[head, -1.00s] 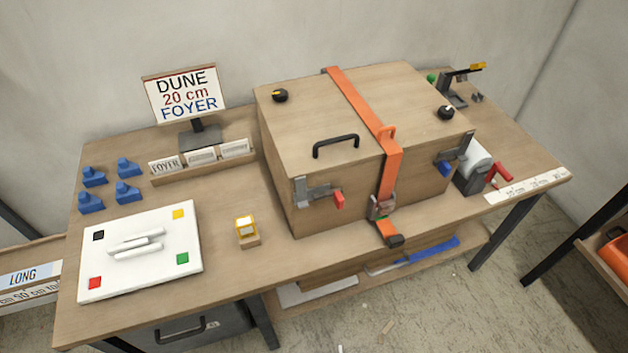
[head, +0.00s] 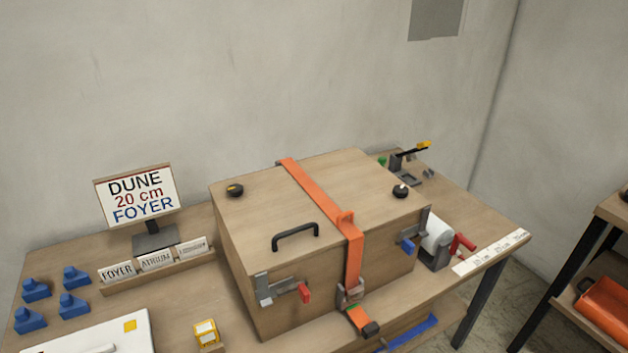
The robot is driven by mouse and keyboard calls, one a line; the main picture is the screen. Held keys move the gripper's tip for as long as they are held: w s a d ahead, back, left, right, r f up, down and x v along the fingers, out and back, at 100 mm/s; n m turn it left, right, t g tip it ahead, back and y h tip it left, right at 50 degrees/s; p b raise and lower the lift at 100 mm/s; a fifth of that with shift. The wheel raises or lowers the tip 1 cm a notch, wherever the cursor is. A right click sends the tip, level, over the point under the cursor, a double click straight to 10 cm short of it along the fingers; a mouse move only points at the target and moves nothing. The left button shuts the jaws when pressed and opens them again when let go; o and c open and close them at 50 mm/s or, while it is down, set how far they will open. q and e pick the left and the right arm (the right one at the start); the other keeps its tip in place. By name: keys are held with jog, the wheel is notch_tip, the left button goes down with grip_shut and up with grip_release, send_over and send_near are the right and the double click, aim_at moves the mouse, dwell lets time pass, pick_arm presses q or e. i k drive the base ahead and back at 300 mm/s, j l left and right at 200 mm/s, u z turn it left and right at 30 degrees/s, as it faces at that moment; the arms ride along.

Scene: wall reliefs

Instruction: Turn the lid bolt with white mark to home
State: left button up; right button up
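A wooden crate (head: 330,296) with a closed lid (head: 270,207) stands on the bench. The lid bolt with the white mark (head: 400,192) is a black knob at the lid's right side. Another black knob with a yellow mark (head: 235,190) sits at the lid's back left. An orange strap (head: 318,196) runs over the lid and down the front to a buckle (head: 350,293). A black handle (head: 296,236) is on the lid. Neither gripper shows in the head view.
A sign reading DUNE 20 cm FOYER (head: 142,196) stands left of the crate, behind a card rack (head: 155,268). Several blue pieces (head: 73,278) and a white board (head: 85,338) lie left. A white roll (head: 437,236) is right of the crate. An orange bin (head: 606,312) is far right.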

aim_at(400, 191)
jog(key=j+z, duration=0.3)
jog(key=z, duration=0.2)
jog(key=k+j+z, duration=0.15)
jog(key=z, duration=0.35)
jog(key=k+j+z, duration=0.2)
jog(key=j+z, duration=0.15)
jog(key=z, duration=0.15)
